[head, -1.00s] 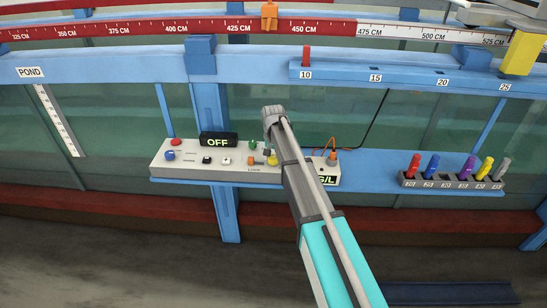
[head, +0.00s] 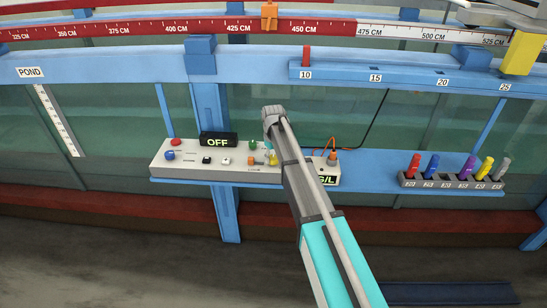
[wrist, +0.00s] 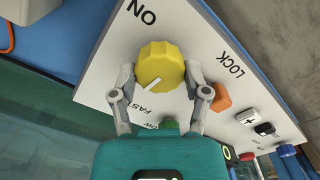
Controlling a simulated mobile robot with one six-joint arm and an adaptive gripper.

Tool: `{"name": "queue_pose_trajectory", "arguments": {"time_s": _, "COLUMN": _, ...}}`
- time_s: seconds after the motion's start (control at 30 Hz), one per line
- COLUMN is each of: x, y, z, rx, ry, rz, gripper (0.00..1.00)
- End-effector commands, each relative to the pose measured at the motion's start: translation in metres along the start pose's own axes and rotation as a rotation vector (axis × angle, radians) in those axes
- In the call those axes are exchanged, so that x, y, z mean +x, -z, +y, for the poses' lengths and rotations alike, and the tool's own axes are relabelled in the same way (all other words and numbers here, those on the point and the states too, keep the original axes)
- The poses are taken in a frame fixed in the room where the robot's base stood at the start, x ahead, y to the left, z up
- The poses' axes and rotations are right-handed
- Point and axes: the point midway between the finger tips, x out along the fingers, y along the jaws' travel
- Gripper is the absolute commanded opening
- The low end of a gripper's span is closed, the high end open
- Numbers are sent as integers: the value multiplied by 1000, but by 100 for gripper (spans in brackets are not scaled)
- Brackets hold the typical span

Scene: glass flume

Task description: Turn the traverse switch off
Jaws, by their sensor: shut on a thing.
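The yellow knob (wrist: 160,65) is on the pale control panel (wrist: 105,75), and it shows small beside my arm in the head view (head: 271,158). My gripper (wrist: 160,76) has its two fingers against opposite sides of the knob and is shut on it. A white pointer mark on the knob's near edge points toward the lower left, near the word FAST. The word ON is printed at the knob's upper left and LOCK at its right. No label reading traverse is legible.
An orange button (wrist: 221,97) is close to the right finger, and a green knob (wrist: 168,126) is below. White, black and blue controls lie further right. In the head view a display (head: 218,140) reads OFF, and a rack of coloured pens (head: 450,182) stands at right.

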Motion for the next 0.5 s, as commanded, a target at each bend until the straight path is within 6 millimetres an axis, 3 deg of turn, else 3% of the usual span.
{"name": "queue_pose_trajectory", "arguments": {"time_s": 0.5, "x": 0, "y": -1, "z": 0, "rx": -68, "ry": 1, "rz": -2, "gripper": 13}}
